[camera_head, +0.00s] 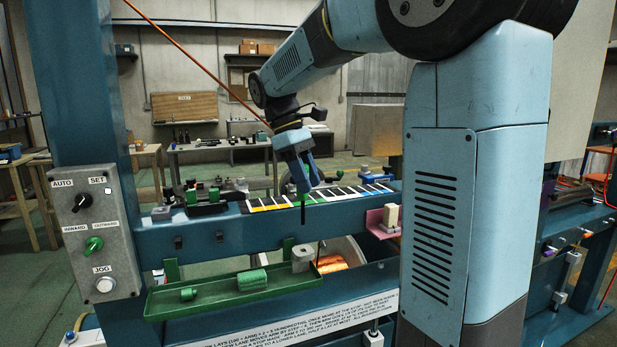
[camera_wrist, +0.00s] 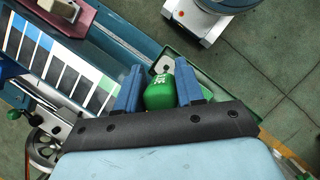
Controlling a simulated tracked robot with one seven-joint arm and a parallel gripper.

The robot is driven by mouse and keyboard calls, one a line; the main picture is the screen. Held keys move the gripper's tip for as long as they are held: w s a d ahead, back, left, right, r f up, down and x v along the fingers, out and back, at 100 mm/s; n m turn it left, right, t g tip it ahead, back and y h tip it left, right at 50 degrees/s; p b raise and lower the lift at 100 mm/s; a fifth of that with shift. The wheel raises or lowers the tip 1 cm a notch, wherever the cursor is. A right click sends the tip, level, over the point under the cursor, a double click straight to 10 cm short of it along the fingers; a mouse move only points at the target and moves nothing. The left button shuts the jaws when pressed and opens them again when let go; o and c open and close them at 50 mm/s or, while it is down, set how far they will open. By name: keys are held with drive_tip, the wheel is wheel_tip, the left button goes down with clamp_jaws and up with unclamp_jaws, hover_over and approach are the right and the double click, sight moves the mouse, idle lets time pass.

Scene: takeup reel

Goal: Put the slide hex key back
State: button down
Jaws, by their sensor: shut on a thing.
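The hex key has a green handle (camera_wrist: 160,93) and a dark shaft (camera_head: 303,213). My gripper (camera_head: 302,184) is shut on the handle, which sits between its two blue fingers in the wrist view (camera_wrist: 158,80). The shaft points down, close to upright, in front of the blue beam. Its lower end shows free in the head view. A small grey block (camera_head: 302,259) stands below it by the right part of the green tray (camera_head: 215,296). In the wrist view a pale block with a dark hole (camera_wrist: 164,64) shows just beyond the handle.
The blue beam (camera_head: 170,243) carries a striped colour scale (camera_head: 270,203) and black clamps. Green blocks (camera_head: 252,280) lie in the tray. A grey control box (camera_head: 97,235) is at left. A pink bracket (camera_head: 378,222) sits at right on the beam.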

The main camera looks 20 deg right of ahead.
sight(306, 200)
drive_tip(key=shift+f, duration=2.75)
drive_tip(key=shift+f, duration=3.65)
drive_tip(key=c, duration=0.6)
unclamp_jaws()
drive_tip(key=shift+o, duration=0.4)
drive_tip(key=o, duration=0.5)
drive_tip(key=shift+v, duration=5)
